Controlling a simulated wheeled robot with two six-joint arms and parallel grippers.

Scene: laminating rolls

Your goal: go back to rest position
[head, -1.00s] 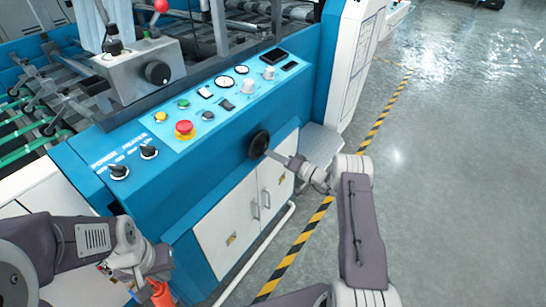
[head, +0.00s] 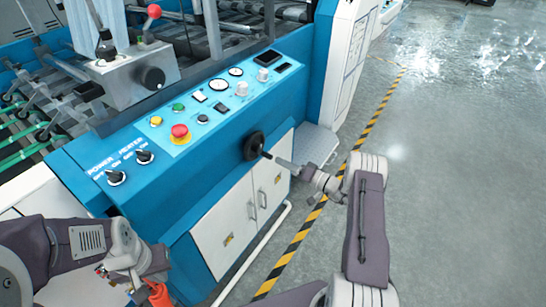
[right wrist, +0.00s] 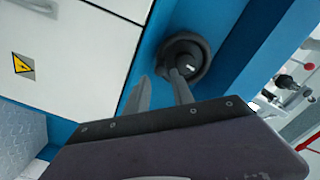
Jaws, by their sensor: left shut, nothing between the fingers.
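My right gripper (head: 276,159) is in front of the blue machine, at its black handwheel (head: 254,145). In the right wrist view the two fingers (right wrist: 160,85) stand apart with nothing seen gripped between them, and the handwheel (right wrist: 184,60) lies just beyond their tips. I cannot tell whether a finger touches it. My left gripper (head: 158,294) hangs low at the bottom left of the head view, beside the machine's front. It is shut and empty, and its tips are partly cut off by the frame edge.
The blue control panel (head: 198,118) has a red emergency button (head: 179,132), knobs and gauges. White cabinet doors (head: 230,225) are below it. A grey step (head: 314,146) stands beyond the handwheel. A yellow-black floor stripe (head: 290,254) borders open floor at the right.

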